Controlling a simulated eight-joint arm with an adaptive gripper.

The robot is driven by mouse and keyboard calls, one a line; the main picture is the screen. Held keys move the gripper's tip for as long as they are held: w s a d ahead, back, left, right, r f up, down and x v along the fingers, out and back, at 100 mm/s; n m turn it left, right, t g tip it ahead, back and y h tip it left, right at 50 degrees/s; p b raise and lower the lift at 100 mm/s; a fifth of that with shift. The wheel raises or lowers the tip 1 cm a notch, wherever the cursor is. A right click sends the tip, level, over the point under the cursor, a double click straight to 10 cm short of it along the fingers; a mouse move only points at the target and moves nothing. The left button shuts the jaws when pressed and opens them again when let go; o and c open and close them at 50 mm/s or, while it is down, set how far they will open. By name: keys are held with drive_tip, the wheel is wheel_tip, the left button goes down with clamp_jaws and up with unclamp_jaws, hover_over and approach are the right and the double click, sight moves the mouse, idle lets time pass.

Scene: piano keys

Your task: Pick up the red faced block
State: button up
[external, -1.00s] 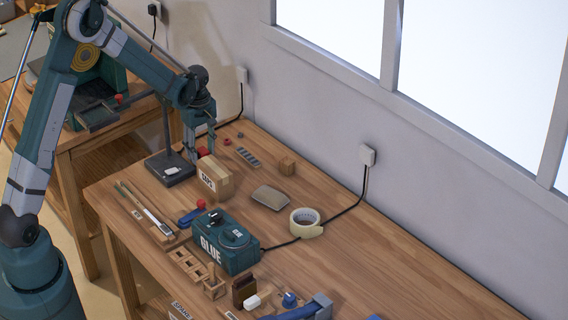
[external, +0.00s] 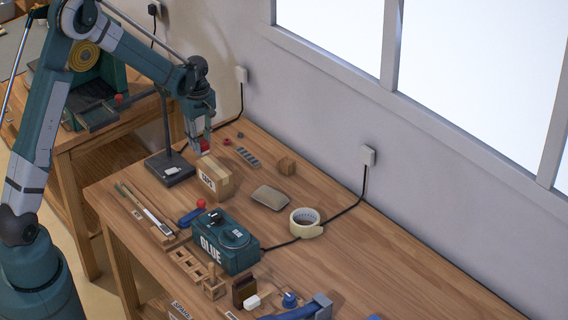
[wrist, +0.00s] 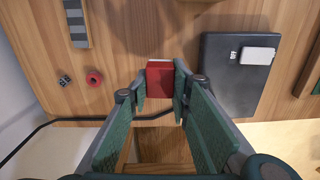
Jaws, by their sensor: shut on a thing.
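The red faced block (wrist: 160,80) sits between my fingertips in the wrist view, with its red face toward the camera and a pale strip along its top edge. In the external view its red face (external: 205,145) shows low between the fingers, just above and behind the cardboard carton (external: 215,177). My gripper (wrist: 160,93) is shut on the block, one finger on each side. It also shows in the external view (external: 204,149), pointing down over the far left part of the bench. The block appears a little above the bench top.
A dark stand base (external: 170,168) with an upright post is just left of my gripper. A grey slotted strip (external: 248,157) and a small red ring (external: 227,141) lie to the right. A green box (external: 225,243) and tape roll (external: 305,222) are nearer the front.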

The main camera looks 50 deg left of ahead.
wheel_tip(320, 180, up, 6)
drive_tip(key=shift+r+p, duration=0.25)
drive_tip(key=shift+p, duration=0.05)
idle(0.7)
